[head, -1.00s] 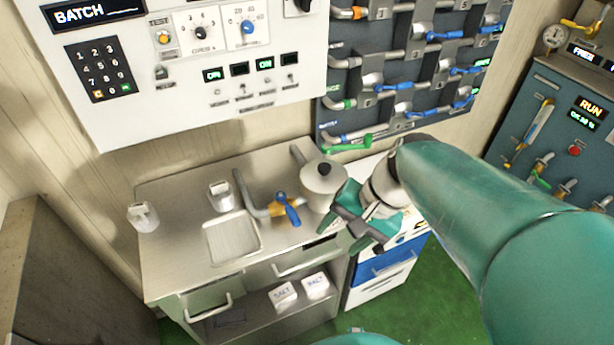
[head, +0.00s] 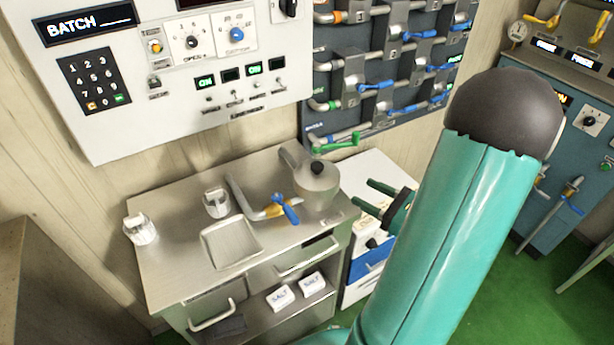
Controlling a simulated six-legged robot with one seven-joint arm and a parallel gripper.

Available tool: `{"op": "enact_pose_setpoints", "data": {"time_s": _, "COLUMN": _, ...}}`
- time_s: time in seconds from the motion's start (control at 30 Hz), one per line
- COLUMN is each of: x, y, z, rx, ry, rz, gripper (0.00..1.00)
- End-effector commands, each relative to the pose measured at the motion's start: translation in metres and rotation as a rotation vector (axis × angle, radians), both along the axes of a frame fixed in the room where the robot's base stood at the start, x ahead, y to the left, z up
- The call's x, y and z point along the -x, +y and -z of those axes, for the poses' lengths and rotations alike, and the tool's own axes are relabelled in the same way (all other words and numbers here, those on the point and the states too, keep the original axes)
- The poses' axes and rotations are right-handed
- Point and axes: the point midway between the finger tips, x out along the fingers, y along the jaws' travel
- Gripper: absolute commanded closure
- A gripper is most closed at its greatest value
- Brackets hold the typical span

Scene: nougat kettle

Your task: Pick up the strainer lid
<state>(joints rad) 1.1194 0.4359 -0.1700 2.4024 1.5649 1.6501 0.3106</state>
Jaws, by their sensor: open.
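A metal pot (head: 316,193) stands at the back right of the steel counter. I cannot tell whether this lid is the strainer lid, as no holes show. My gripper (head: 374,197) is to the right of the pot, past the counter's right edge. Its two dark green fingers are apart, empty and point left toward the pot, with a gap between. My arm hides part of the area behind the gripper.
A tap with a blue handle (head: 287,209) is just left of the pot. A shallow tray (head: 232,262) and two small containers (head: 216,203) (head: 141,230) stand further left. Salt boxes (head: 280,298) are on the shelf below. A valve panel (head: 375,110) rises behind.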

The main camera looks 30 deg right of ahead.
Motion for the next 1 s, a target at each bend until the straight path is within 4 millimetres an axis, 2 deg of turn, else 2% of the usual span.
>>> {"op": "enact_pose_setpoints", "data": {"time_s": 0.33, "x": -0.061, "y": 0.021, "z": -0.001, "rx": 0.003, "ry": 0.0, "rz": -0.006, "gripper": 0.45}}
{"op": "enact_pose_setpoints", "data": {"time_s": 0.57, "x": -0.079, "y": 0.03, "z": -0.001, "rx": 0.004, "ry": 0.001, "rz": -0.008, "gripper": 0.45}}
{"op": "enact_pose_setpoints", "data": {"time_s": 0.83, "x": -0.117, "y": 0.045, "z": -0.002, "rx": 0.004, "ry": 0.001, "rz": -0.011, "gripper": 0.45}}
{"op": "enact_pose_setpoints", "data": {"time_s": 1.0, "x": -0.125, "y": 0.047, "z": -0.002, "rx": 0.004, "ry": 0.001, "rz": -0.008, "gripper": 0.45}}
